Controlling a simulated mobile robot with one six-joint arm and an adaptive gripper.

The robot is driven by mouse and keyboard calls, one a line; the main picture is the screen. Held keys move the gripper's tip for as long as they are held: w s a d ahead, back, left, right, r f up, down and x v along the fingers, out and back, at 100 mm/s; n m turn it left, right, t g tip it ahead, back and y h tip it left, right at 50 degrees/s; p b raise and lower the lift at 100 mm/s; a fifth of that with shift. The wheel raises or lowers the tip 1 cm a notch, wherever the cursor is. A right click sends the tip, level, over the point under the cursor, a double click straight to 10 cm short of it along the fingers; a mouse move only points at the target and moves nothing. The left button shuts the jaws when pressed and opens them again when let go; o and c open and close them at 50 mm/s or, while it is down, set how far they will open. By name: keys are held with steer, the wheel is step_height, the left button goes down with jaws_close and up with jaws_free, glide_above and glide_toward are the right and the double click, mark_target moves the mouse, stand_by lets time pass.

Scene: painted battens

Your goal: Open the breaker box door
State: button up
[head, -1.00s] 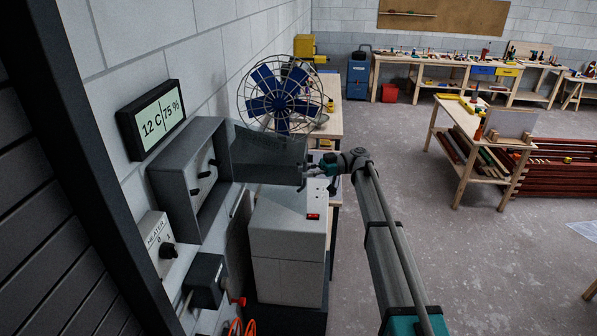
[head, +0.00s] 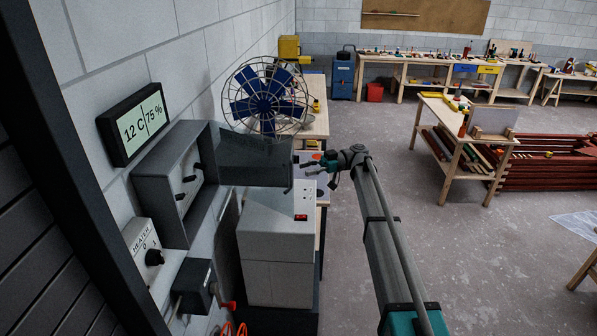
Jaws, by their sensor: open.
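The grey breaker box (head: 162,200) is fixed to the block wall at the left. Its door (head: 250,158) is swung wide open and stands out from the wall to the right, see-through and dark grey. Several black switches (head: 190,179) show inside the box. My gripper (head: 308,166) is just right of the door's outer edge, with its fingers apart and empty. A small gap shows between the fingertips and the door edge.
A display (head: 148,123) reading 12 C and 75 % hangs above the box. A heater switch (head: 146,252) and a dark box (head: 194,286) are below it. A grey cabinet (head: 272,245) stands under the door, a caged blue fan (head: 266,97) behind.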

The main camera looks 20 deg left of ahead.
steer(key=shift+v, duration=0.95)
